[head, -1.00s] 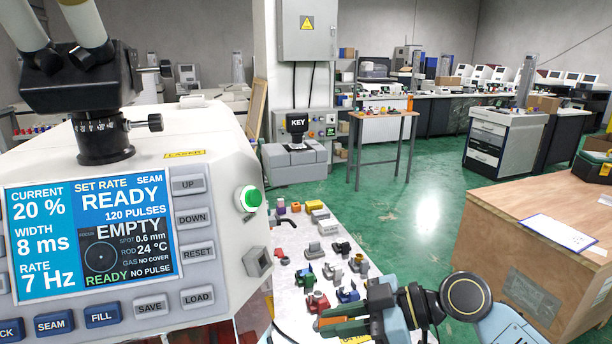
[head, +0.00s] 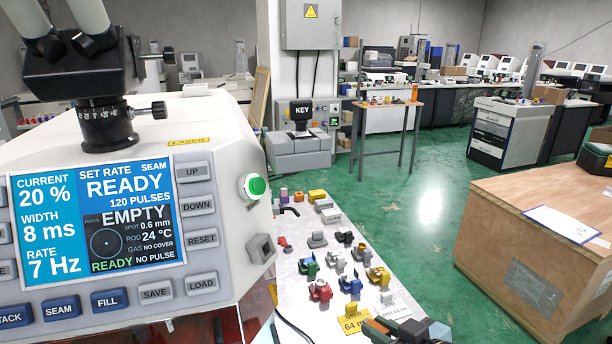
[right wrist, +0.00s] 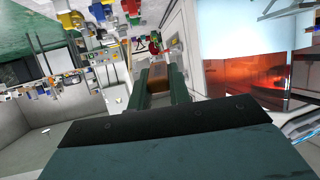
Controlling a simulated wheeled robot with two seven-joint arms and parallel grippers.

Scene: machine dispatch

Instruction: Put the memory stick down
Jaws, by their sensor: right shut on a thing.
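My right gripper (head: 384,328) shows at the bottom edge of the head view, partly cut off, over the near end of the bench. In the right wrist view its two dark green fingers (right wrist: 160,90) are shut on a small orange-brown piece, which I take to be the memory stick (right wrist: 157,76). The stick is held above the bench surface, with bench parts farther off behind it. Only a little of it shows, and its far end is hard to make out. My left gripper is in neither view.
A welding machine (head: 225,150) with a lit screen fills the left. A wooden crate (head: 530,235) stands right, with green floor between.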

